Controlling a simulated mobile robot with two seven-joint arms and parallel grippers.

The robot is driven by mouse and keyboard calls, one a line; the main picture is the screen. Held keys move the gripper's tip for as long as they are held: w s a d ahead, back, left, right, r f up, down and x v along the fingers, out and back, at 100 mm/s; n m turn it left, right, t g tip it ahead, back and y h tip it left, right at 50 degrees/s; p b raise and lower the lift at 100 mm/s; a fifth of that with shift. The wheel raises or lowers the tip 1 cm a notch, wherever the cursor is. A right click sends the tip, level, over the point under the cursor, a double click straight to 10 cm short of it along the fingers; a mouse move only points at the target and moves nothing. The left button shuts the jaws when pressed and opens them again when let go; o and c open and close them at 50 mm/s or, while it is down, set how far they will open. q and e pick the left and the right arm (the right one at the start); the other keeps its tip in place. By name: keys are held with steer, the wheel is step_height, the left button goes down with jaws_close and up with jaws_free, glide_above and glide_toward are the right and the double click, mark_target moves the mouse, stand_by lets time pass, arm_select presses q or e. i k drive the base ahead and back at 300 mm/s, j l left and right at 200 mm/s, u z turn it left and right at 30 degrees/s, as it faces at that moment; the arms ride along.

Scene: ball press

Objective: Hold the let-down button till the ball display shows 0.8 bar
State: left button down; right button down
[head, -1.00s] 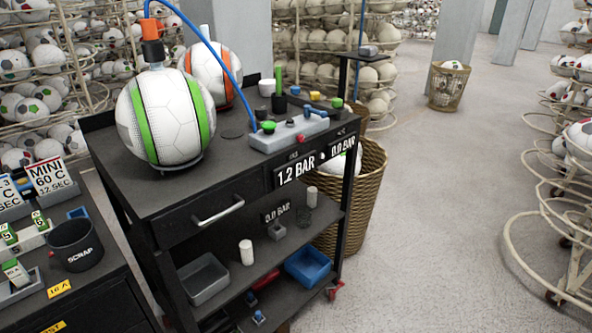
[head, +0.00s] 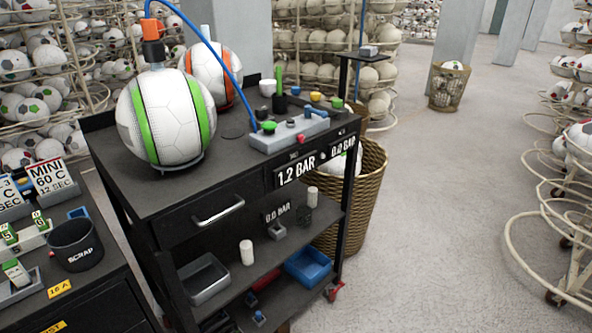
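A white ball with green stripes (head: 181,125) sits on a ring on the black cart's top. An orange inflation head (head: 152,38) with a blue hose (head: 222,58) stands on top of it. A grey control box (head: 287,134) on the cart carries a green button (head: 269,127), a small red button (head: 300,138) and a blue part; I cannot read which is the let-down button. The larger display (head: 296,171) on the cart's front edge reads 1.2 BAR. A smaller display (head: 343,149) beside it reads 0.0 BAR. Neither of my grippers is in view.
A white ball with orange stripes (head: 208,73) stands behind. Yellow and green knobs (head: 315,96), cups and a green-tipped tool stand near the box. A wicker basket (head: 362,195) is beside the cart. A scrap bin (head: 76,244) is on the left bench.

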mark_target(290, 122)
steer(key=i+l+u, duration=0.3)
steer(key=l, duration=0.3)
steer(key=i+l+u, duration=0.35)
steer(key=l, duration=0.3)
steer(key=i+l+u, duration=0.15)
steer(key=l, duration=0.2)
steer(key=i+l+u, duration=0.15)
steer(key=l, duration=0.2)
steer(key=k, duration=0.05)
